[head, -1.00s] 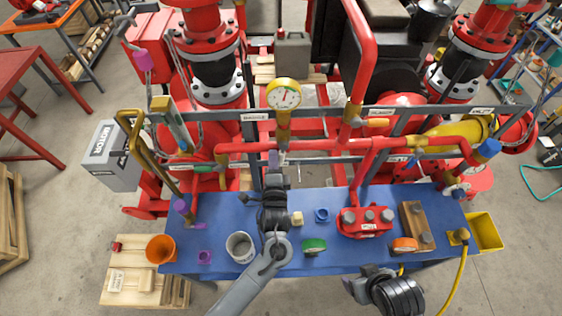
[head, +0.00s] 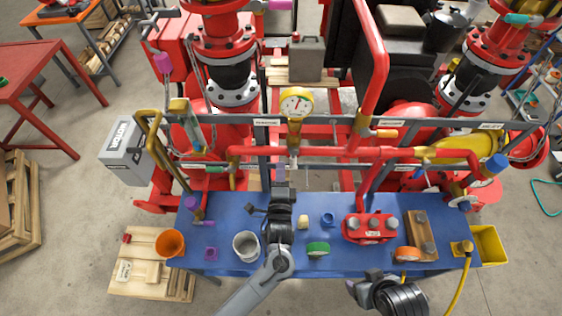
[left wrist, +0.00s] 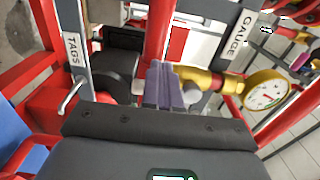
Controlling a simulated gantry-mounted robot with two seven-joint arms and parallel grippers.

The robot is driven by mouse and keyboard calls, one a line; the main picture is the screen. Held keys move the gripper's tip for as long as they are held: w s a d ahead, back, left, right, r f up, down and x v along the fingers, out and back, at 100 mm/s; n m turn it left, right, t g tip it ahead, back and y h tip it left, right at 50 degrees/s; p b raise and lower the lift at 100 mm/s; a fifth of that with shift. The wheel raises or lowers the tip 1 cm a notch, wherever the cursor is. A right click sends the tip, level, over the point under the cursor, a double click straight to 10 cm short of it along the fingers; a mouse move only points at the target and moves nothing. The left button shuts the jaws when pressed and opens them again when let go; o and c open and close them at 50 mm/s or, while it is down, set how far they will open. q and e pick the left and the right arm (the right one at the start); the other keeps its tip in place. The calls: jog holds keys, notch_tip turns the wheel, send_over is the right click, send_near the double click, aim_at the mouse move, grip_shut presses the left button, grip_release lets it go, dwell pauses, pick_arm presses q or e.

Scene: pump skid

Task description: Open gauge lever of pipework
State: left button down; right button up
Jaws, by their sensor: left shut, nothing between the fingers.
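The pressure gauge (head: 297,102) has a white round face and a yellow rim, and stands on a yellow stem (head: 294,132) on the grey pipe frame. The gauge also shows at the right of the left wrist view (left wrist: 268,92), joined to the yellow fitting (left wrist: 205,80). A small pale grey part, likely the gauge lever (left wrist: 191,93), shows beside my fingers; they partly hide it. My left gripper (head: 281,172) is shut and empty, just in front of and below the stem. Its purple-grey fingertips (left wrist: 166,84) appear close to the fitting; contact cannot be told. My right gripper (head: 362,285) is low at right, jaws unclear.
Red pipes and grey rails surround the gauge; a GAUGE label (left wrist: 238,35) marks one rail. The blue bench (head: 340,205) holds a grey cup (head: 246,245), a green roll (head: 318,249) and a red block with knobs (head: 368,228). A yellow hooked pipe (head: 150,140) stands at left.

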pick_arm(q)
jog(key=s+p, duration=0.3)
jog(key=s, duration=0.3)
jog(key=shift+s+a+p, duration=0.15)
jog(key=shift+a+p, duration=0.05)
jog(key=shift+p, duration=0.2)
